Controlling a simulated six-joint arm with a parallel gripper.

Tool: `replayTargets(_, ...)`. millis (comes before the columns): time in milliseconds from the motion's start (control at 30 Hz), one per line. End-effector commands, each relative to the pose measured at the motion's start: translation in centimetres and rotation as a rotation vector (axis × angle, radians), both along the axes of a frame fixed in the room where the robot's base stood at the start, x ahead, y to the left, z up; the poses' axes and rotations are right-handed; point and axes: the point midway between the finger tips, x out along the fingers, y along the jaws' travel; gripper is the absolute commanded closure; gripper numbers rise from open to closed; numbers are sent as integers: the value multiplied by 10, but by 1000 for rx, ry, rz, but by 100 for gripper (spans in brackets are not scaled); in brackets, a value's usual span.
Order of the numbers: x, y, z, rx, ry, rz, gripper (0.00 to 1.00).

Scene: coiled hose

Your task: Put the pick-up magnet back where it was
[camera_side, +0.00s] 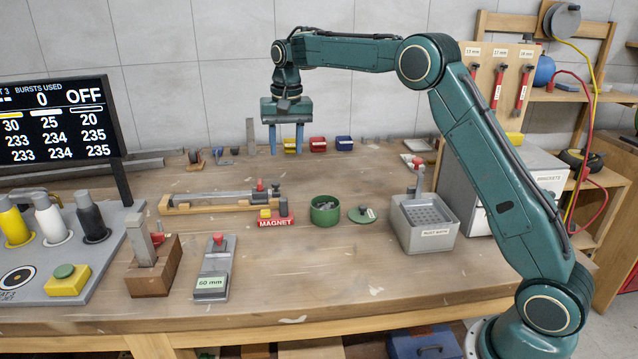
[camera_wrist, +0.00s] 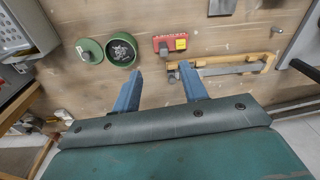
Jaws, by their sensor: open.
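A red stand marked MAGNET (camera_side: 276,223) sits mid-table. My gripper (camera_side: 286,152) is open and empty, pointing down, high above the table. Its two blue fingers (camera_wrist: 161,72) are apart with nothing between them.
A green bowl (camera_side: 325,211) of small metal pieces and its lid (camera_side: 361,214) lie right of the stand. A wooden rail fixture (camera_side: 220,202) lies left. A grey perforated bin (camera_side: 425,225) stands farther right. Small coloured bins line the back. The table front centre is clear.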

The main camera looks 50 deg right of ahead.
Motion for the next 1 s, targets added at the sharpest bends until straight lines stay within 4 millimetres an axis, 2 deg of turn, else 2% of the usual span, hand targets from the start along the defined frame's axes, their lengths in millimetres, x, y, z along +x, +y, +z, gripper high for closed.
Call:
replayTargets(33, -10, 4, 13, -3, -14, 18, 57)
replayTargets(200, -43, 16, 43, -14, -54, 85, 57)
replayTargets(500, -110, 36, 81, -37, -124, 199, 57)
replayTargets(733, -167, 49, 97, -59, -178, 286, 57)
replayTargets(1000, -236, 62, 99, -87, -238, 387, 57)
